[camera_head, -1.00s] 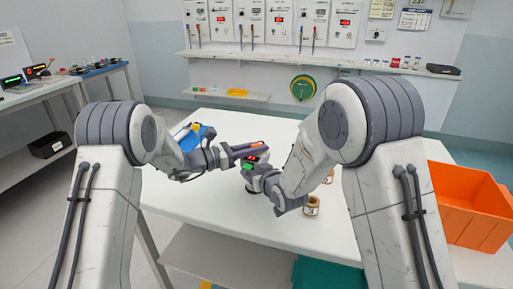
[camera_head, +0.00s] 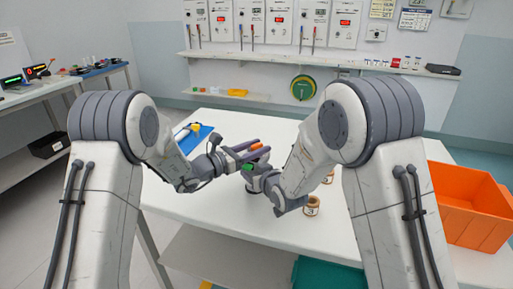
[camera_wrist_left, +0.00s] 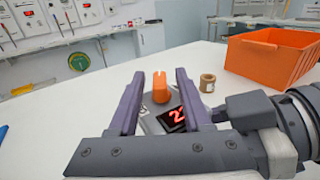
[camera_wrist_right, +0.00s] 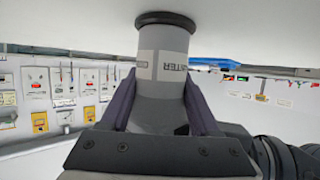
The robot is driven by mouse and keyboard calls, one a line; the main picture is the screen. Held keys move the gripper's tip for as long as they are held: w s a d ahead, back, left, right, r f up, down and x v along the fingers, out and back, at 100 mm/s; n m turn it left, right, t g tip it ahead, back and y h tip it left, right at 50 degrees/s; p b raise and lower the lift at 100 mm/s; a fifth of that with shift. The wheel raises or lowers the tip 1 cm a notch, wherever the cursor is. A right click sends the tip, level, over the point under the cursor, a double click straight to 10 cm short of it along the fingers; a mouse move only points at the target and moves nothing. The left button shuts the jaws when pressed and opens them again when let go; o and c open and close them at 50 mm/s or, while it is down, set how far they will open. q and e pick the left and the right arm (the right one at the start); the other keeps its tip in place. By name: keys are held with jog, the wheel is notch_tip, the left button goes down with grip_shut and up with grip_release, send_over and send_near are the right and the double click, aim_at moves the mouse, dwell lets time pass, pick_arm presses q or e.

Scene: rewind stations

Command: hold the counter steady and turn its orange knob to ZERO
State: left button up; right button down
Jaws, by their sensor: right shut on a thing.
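The counter's orange knob (camera_wrist_left: 160,88) stands upright between the fingers of my left gripper (camera_wrist_left: 160,76) in the left wrist view. These fingers are open, with a gap on each side of the knob. The counter's dark display (camera_wrist_left: 172,119) shows red digits starting with 2, partly hidden by a finger. In the head view my left gripper (camera_head: 258,151) is over the counter. My right gripper (camera_wrist_right: 158,95) is shut on the counter's grey round body (camera_wrist_right: 165,50), which carries a partly hidden label and has a dark foot on the table.
The white table (camera_head: 225,220) has a blue mat (camera_head: 196,138) at left. An orange crate (camera_head: 468,205) is at the right. The front of the table is clear.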

pick_arm(q)
jog(key=v, duration=1.2)
jog(key=x, duration=1)
jog(key=shift+w+d, duration=0.1)
jog(key=shift+d, duration=0.1)
grip_shut()
